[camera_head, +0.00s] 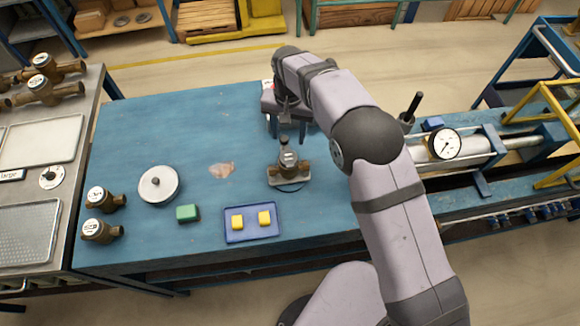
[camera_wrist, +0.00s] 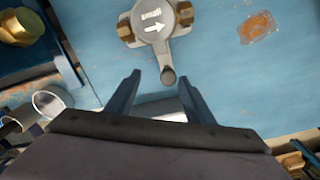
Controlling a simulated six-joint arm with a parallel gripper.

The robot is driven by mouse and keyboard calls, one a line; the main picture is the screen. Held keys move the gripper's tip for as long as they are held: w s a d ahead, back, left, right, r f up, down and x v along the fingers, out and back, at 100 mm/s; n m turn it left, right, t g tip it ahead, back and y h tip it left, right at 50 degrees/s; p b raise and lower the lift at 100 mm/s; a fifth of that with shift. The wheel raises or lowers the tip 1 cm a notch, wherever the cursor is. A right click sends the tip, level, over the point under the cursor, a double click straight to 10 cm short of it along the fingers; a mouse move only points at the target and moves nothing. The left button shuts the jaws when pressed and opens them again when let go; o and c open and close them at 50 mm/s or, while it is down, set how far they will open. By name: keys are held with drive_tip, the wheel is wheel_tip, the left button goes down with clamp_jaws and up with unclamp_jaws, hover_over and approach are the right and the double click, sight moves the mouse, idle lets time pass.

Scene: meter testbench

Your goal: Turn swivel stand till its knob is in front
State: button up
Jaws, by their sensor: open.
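The swivel stand (camera_head: 290,178) is on the blue bench and carries a brass meter (camera_head: 290,160) with a grey round top. Its dark knob (camera_head: 284,141) is on the far side, away from the bench's front edge. In the wrist view, the meter's top (camera_wrist: 153,18) shows a white arrow, and the knob (camera_wrist: 168,77) points toward my gripper. My gripper (camera_head: 287,132) is open, pointing down just behind the stand. In the wrist view, the knob appears between the fingertips of my gripper (camera_wrist: 160,80); contact cannot be told. Nothing is held.
A blue tray (camera_head: 250,236) with two yellow blocks is in front of the stand. A green block (camera_head: 188,213), a silver disc (camera_head: 158,185) and brass meters (camera_head: 103,230) are to the left. A pipe rig with a gauge (camera_head: 444,143) is at right.

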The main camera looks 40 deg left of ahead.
drive_tip(key=shift+w+d, duration=0.2)
drive_tip(key=shift+d, duration=0.05)
drive_tip(key=shift+w+d, duration=0.2)
drive_tip(key=shift+d, duration=0.2)
drive_tip(key=shift+w+d, duration=0.1)
drive_tip(key=shift+d, duration=0.1)
drive_tip(key=shift+w+d, duration=0.2)
drive_tip(key=shift+d, duration=0.3)
idle(0.3)
